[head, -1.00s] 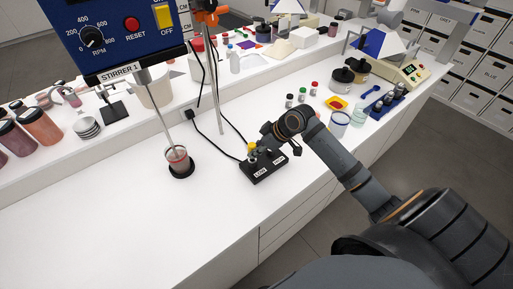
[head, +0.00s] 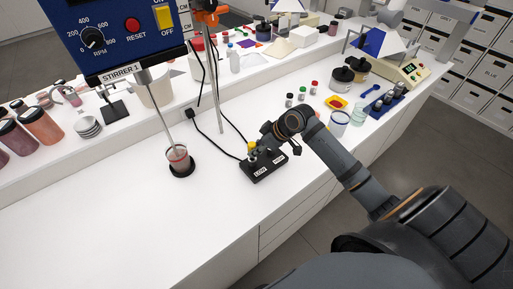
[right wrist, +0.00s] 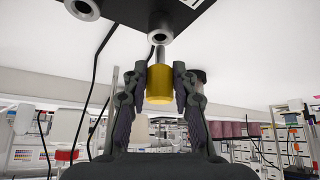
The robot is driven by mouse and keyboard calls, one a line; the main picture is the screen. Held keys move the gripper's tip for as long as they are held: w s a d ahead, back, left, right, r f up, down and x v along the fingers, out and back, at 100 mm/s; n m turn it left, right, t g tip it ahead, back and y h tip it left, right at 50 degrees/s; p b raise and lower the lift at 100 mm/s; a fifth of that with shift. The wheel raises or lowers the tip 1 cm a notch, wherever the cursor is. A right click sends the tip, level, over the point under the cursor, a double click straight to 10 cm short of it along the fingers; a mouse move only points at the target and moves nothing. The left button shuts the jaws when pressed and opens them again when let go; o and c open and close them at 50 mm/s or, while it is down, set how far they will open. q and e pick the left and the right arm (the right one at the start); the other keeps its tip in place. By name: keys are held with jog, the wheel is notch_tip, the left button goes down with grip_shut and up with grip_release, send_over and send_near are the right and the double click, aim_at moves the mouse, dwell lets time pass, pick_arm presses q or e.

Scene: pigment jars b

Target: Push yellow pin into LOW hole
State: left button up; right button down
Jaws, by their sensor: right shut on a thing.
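The yellow pin (head: 252,146) is at the left end of the black socket box (head: 264,170), which carries white labels; one appears to read LOW. My right gripper (right wrist: 160,80) is shut on the yellow pin; the pin's yellow grip (right wrist: 160,88) is between the two fingers. The pin's metal shaft (right wrist: 160,54) points at a ringed hole (right wrist: 159,30) in the box and meets its rim in the picture. I cannot tell how deep it sits. A second ringed hole (right wrist: 82,8) lies to the left and looks empty. My left gripper is out of view.
A stirrer with a small beaker (head: 178,158) stands left of the box. Black cables run behind the box. Small jars (head: 301,94) and a white cup (head: 339,122) stand to the right. The front left of the white bench is clear.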

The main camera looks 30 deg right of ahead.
jog(key=shift+p, duration=0.3)
dwell(0.6)
jog(key=shift+p, duration=0.3)
jog(key=shift+f+b, duration=1)
jog(key=shift+f, duration=0.75)
jog(key=c, duration=1)
grip_release()
